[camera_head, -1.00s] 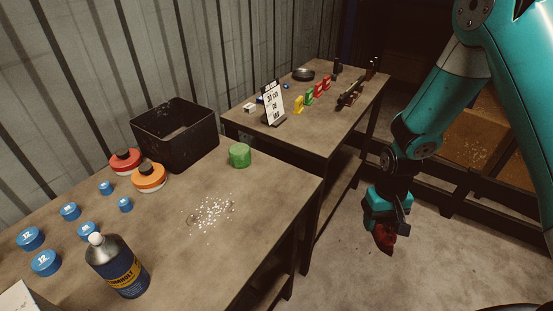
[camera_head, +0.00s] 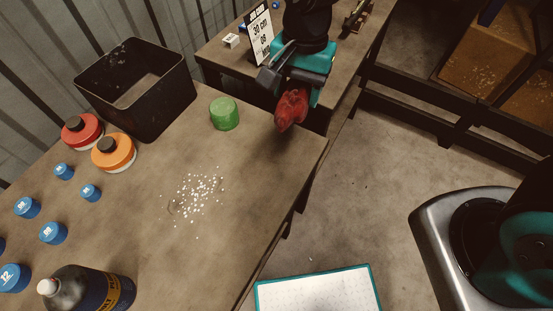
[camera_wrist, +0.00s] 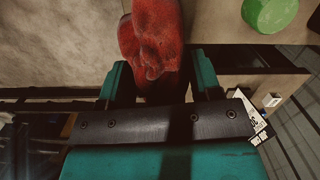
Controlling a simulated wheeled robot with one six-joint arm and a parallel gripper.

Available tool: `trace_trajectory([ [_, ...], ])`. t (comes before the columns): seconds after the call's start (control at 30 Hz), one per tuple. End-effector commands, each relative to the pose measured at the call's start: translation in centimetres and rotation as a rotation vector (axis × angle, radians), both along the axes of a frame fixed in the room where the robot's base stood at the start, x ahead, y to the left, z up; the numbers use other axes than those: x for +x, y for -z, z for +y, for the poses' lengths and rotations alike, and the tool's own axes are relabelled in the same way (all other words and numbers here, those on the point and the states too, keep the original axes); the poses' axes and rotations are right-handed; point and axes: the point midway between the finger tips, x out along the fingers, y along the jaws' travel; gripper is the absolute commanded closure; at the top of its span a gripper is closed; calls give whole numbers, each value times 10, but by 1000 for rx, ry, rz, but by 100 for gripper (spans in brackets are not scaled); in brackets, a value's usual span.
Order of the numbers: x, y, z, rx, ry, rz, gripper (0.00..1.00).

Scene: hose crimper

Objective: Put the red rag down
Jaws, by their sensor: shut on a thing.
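The red rag (camera_head: 291,108) is a crumpled dark red cloth. My gripper (camera_head: 296,88) is shut on it and holds it near the far right corner of the near workbench (camera_head: 250,165). In the wrist view the rag (camera_wrist: 155,38) sits between the two teal fingers of my gripper (camera_wrist: 158,82) and sticks out past them. There the rag is beside the bench edge, with floor on its other side. I cannot tell its exact height above the bench top.
A green cylinder (camera_head: 224,113) stands left of the rag. White bits (camera_head: 196,194) lie scattered mid-bench. A black bin (camera_head: 140,95), red (camera_head: 82,132) and orange (camera_head: 114,152) containers, blue caps and a bottle (camera_head: 85,290) occupy the left. Bare bench lies right of the bits.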

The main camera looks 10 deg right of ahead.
Motion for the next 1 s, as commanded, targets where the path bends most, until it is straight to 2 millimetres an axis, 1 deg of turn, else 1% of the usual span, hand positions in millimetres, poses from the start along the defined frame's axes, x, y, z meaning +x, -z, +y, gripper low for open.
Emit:
trace_trajectory([
  [0.03,-12,-15,16,4,29,-2,67],
  [0.13,-30,-35,35,3,96,6,67],
  [0.23,-41,-44,44,0,135,13,67],
  [0.3,-44,-41,47,-3,150,18,68],
  [0.37,-45,-31,47,-5,155,21,68],
  [0.47,-46,-5,46,-9,156,24,68],
  [0.7,-46,63,46,-8,155,24,68],
  [0.8,-45,87,46,-5,155,21,68],
  [0.9,-44,103,46,-4,155,19,68],
  [1.0,-44,112,46,-3,156,17,68],
])
